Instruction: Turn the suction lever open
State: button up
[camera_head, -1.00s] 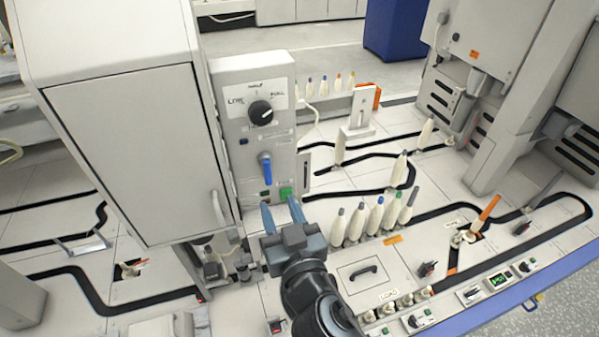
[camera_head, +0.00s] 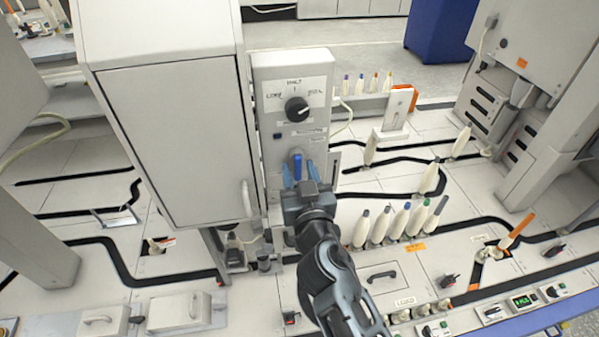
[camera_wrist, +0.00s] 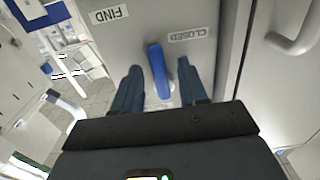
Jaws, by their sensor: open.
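The suction lever is a blue handle (camera_head: 297,166) on the front of a grey control panel (camera_head: 262,90), below a black knob. In the head view it stands upright. My gripper (camera_head: 299,172) is open in front of the panel, with one finger on each side of the lever. In the wrist view the blue lever (camera_wrist: 158,70) shows between the two fingertips of my gripper (camera_wrist: 163,75), a little tilted and apart from both.
A tall grey cabinet (camera_head: 180,140) with a vertical handle stands close on the left of the panel. Several bobbins (camera_head: 382,224) stand in a row to the right of my arm. A black knob (camera_head: 297,109) is above the lever.

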aim_at(305, 150)
jog(key=shift+c, duration=0.2)
grip_shut()
dwell(0.3)
jog(key=n, duration=0.4)
jog(key=shift+w+d+r, duration=0.1)
jog(key=shift+d+r, duration=0.15)
jog(key=shift+d, duration=0.15)
jog(key=n, duration=0.3)
jog(key=r+n+p, duration=0.1)
jog(key=n, duration=0.3)
jog(key=d+n+p, duration=0.1)
jog(key=n, duration=0.2)
jog(key=shift+w+r, duration=0.15)
jog(key=shift+r, duration=0.2)
jog(key=shift+r+n+p, duration=0.15)
jog(key=shift+n+p, duration=0.25)
jog(key=shift+n, duration=0.6)
jog(key=shift+r+n+p, duration=0.1)
jog(key=shift+n+p, duration=0.25)
jog(key=shift+n, duration=0.65)
